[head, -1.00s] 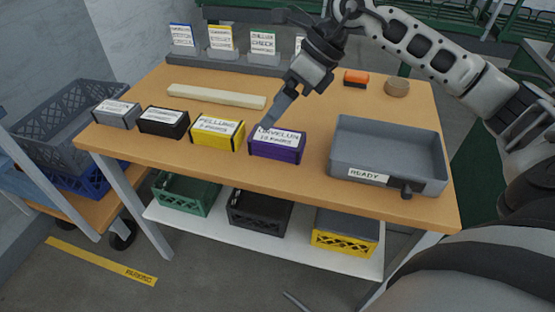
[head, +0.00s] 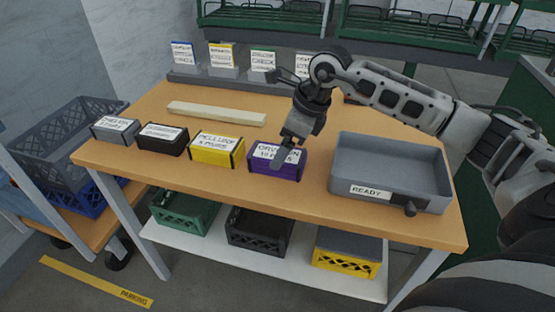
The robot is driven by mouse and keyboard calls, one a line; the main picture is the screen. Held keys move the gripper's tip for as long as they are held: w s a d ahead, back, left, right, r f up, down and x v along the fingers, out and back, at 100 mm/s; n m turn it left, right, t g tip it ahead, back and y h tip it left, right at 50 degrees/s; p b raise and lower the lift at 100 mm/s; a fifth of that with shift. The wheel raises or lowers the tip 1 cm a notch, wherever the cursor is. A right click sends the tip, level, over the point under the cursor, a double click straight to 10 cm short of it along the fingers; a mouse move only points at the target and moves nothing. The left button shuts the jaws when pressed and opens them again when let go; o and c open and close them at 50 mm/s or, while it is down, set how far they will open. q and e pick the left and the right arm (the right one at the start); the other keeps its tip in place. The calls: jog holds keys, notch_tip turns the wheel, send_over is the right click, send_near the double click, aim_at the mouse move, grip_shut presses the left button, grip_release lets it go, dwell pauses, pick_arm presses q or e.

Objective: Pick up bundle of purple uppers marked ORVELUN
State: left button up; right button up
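The purple bundle (head: 296,165), with a white label reading partly "ORV…N", sits on the wooden table near its front edge, between the yellow bundle and the grey tray. My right gripper (head: 280,160) points down at it from above. One finger crosses the label and the front face, hiding the middle of the lettering. The other finger is not clearly visible, so I cannot tell how far apart the fingers are or whether they touch the bundle. The bundle rests on the table. My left gripper is not in view.
A yellow bundle (head: 217,150), a black one (head: 162,138) and a grey one (head: 115,129) stand in a row to the left. A grey tray marked READY (head: 432,200) is close on the right. A pale bar (head: 216,114) lies behind.

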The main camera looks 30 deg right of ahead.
aim_at(259, 158)
jog(key=x, duration=0.4)
jog(key=shift+w+a+f, duration=0.1)
jog(key=shift+a+f, duration=0.05)
jog(key=c, duration=1.3)
jog(key=shift+r, duration=0.25)
